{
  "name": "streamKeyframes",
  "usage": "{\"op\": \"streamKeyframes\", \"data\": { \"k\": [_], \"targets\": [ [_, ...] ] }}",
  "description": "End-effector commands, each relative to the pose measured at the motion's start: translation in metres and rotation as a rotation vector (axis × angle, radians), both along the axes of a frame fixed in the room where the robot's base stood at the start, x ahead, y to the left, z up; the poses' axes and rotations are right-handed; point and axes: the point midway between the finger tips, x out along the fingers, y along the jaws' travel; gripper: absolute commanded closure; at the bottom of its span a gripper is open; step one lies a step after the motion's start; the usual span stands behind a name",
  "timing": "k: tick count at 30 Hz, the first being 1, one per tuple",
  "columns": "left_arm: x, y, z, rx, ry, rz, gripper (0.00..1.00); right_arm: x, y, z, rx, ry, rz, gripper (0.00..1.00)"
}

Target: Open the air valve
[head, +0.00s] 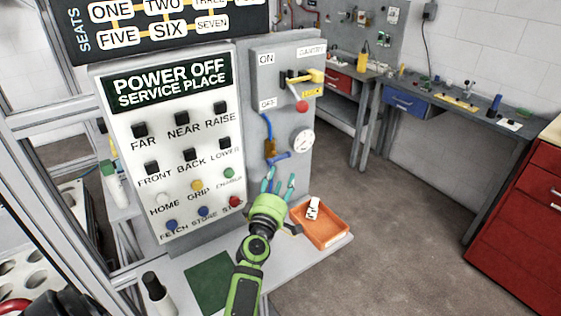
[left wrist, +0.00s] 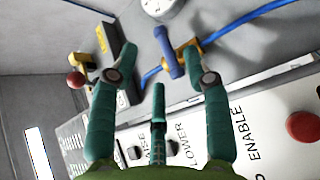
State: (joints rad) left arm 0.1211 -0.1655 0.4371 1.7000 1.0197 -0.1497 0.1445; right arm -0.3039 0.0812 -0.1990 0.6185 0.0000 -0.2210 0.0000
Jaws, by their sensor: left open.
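The air valve (head: 270,149) is a small brass body on a blue pipe, on the grey panel side right of the white button panel. Its blue handle (head: 281,156) lies across the pipe. In the left wrist view the blue handle (left wrist: 168,52) and brass body (left wrist: 187,54) are ahead of my fingers, between the two outer ones. My left gripper (head: 277,182) is open and empty, with teal fingers just below the valve. It also shows in the left wrist view (left wrist: 158,85). I see no contact with the handle. My right gripper is not in view.
The button panel (head: 175,150) stands close left. An orange tray (head: 328,232) with a white item sits below right. Open floor lies further right.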

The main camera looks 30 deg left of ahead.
Motion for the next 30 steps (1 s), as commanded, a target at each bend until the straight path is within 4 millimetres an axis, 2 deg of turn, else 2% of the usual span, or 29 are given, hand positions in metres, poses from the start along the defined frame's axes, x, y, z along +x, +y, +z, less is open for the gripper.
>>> {"op": "streamKeyframes", "data": {
  "k": [1, 5, 16, 27, 28, 30],
  "targets": [
    [0.001, 0.008, 0.005, -0.042, -0.030, 0.032, 0.52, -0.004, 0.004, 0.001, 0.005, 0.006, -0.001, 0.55],
    [0.009, 0.021, 0.010, -0.076, -0.057, 0.062, 0.52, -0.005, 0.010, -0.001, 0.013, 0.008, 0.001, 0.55],
    [0.057, 0.039, 0.016, -0.070, -0.053, 0.058, 0.52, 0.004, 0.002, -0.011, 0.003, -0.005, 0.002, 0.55],
    [0.065, 0.042, 0.017, -0.070, -0.051, 0.058, 0.52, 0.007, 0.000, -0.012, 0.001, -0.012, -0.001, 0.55],
    [0.065, 0.042, 0.017, -0.070, -0.051, 0.058, 0.55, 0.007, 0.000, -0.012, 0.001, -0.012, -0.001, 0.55],
    [0.064, 0.042, 0.017, -0.070, -0.050, 0.057, 0.83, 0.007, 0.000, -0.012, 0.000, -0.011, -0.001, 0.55]
  ]
}}
